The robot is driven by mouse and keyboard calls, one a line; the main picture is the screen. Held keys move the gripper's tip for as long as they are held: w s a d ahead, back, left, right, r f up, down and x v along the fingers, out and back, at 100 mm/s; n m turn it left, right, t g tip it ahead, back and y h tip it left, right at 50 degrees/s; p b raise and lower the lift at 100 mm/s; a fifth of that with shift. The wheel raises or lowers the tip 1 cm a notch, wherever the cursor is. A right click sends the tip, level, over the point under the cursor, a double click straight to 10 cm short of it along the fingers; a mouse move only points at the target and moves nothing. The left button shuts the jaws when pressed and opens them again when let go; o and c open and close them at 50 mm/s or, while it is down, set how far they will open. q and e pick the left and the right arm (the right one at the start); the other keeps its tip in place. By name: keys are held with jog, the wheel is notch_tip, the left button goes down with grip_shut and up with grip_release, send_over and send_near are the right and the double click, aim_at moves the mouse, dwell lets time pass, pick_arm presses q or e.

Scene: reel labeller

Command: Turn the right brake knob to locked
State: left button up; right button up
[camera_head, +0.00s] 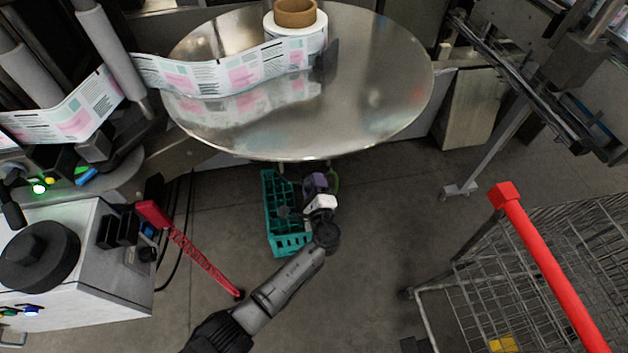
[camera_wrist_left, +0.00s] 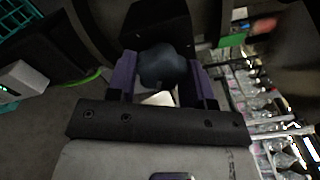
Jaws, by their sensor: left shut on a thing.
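My left gripper (camera_head: 318,184) reaches under the front edge of the round metal disc (camera_head: 290,120) in the head view. In the left wrist view its purple fingers (camera_wrist_left: 162,72) stand on both sides of a dark rounded knob (camera_wrist_left: 161,64), shut on it. I take this to be the right brake knob. It cannot be made out in the head view, where the disc and gripper cover that spot. No locked or unlocked mark can be read, so its turn position cannot be told. My right gripper is not in view.
A label reel (camera_head: 296,42) stands on the disc, its printed web (camera_head: 215,76) running left. A teal crate (camera_head: 290,243) is on the floor beside my left gripper. A grey cabinet (camera_head: 110,285) stands left, a wire cart with a red handle (camera_head: 545,262) right.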

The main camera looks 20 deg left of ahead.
pick_arm(q)
jog(key=m+p, duration=0.4)
jog(key=m, duration=0.4)
jog(key=m+p, duration=0.5)
jog(key=m, duration=0.3)
jog(key=shift+a+r+m, duration=0.1)
jog(key=shift+a+m, duration=0.1)
jog(key=shift+m, duration=0.1)
jog(key=m+p, duration=0.1)
jog(key=m, duration=0.1)
jog(key=shift+s+m, duration=0.1)
jog(key=shift+m, duration=0.2)
jog(key=m+p, duration=0.1)
jog(key=m, duration=0.3)
jog(key=shift+a+m+p, duration=0.1)
jog(key=shift+m+p, duration=0.2)
jog(key=shift+m, duration=0.4)
jog(key=shift+s+f, duration=0.1)
jog(key=shift+f, duration=0.1)
